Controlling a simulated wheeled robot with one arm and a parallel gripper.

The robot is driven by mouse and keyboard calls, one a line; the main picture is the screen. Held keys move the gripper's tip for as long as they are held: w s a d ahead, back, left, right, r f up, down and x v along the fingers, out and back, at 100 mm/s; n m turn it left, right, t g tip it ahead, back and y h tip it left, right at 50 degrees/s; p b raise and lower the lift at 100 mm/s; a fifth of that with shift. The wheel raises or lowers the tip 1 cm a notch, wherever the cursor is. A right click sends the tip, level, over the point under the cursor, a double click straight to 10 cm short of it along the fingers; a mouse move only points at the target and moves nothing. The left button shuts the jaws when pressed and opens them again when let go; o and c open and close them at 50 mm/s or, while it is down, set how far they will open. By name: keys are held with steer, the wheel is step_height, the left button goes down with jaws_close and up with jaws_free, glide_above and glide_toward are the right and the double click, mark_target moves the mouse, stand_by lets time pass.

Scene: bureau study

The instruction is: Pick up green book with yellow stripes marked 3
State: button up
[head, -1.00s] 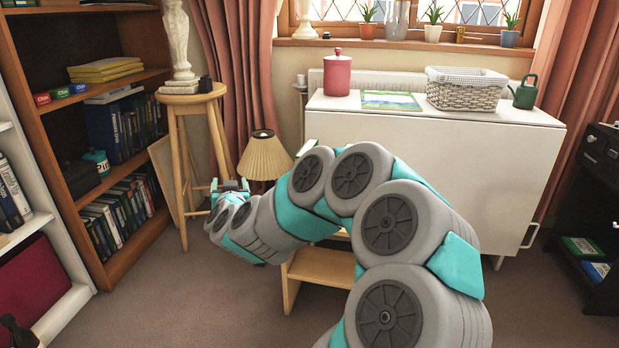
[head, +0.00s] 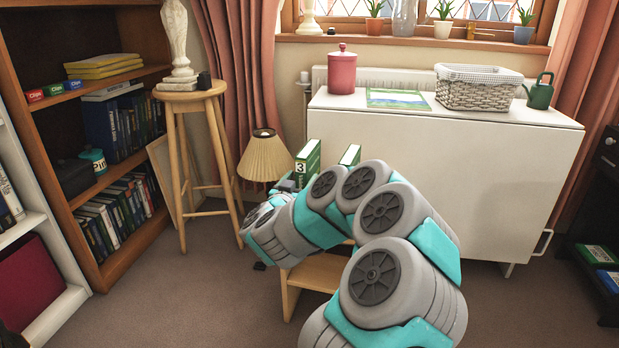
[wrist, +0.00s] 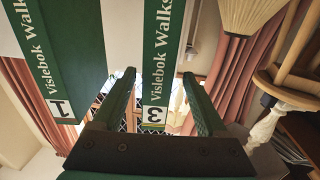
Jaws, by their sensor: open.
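The green book marked 3 (head: 307,163) stands upright by the wooden stool-like stand, its white label facing me in the head view. In the wrist view its spine (wrist: 164,50) reads "Vislebok Walks", and the 3 label lies between my two fingers in the picture. My gripper (wrist: 159,78) is open, with one finger on each side of this spine; I cannot tell how deep the book is between them. A second green book, marked 1 (wrist: 68,50), stands apart to the left in the wrist view and also shows in the head view (head: 350,155).
A low wooden stand (head: 318,272) is partly hidden by my arm. A lamp (head: 264,158) and a tall stool (head: 190,95) are left of the books. A white cabinet (head: 440,195) is behind, and a bookcase (head: 125,255) stands far left.

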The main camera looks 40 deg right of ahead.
steer(key=shift+b+x, duration=0.35)
steer(key=shift+x, duration=2.75)
steer(key=shift+s, duration=0.1)
jaws_close()
steer(key=shift+r, duration=0.1)
